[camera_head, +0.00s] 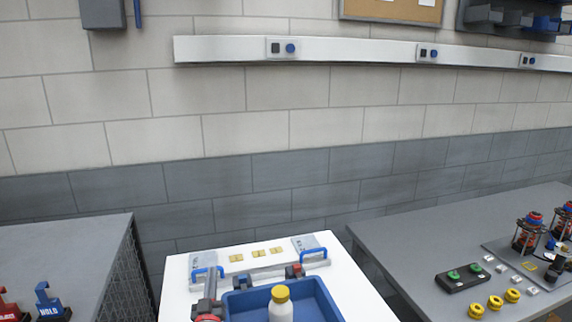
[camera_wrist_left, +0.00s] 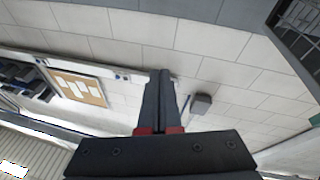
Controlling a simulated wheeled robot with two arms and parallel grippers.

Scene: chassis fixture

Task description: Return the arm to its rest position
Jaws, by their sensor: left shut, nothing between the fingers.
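My left gripper (camera_head: 211,270) shows at the lower middle of the head view, its dark fingers shut and pointing up, with red at their base. It stands in front of the left part of the fixture plate (camera_head: 221,262) and beside the left edge of the blue tray (camera_head: 240,310). In the left wrist view the shut, empty fingers (camera_wrist_left: 160,72) point toward the wall, with nothing at their tips. The rest of the left arm is out of the picture. My right gripper is in neither view.
A white bottle with a yellow cap (camera_head: 280,295) stands in the tray on the white table (camera_head: 352,294). The fixture has blue handles (camera_head: 313,253). Grey benches stand left (camera_head: 70,250) and right (camera_head: 430,240); the right one holds a green-button box (camera_head: 463,278) and yellow rings (camera_head: 494,302).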

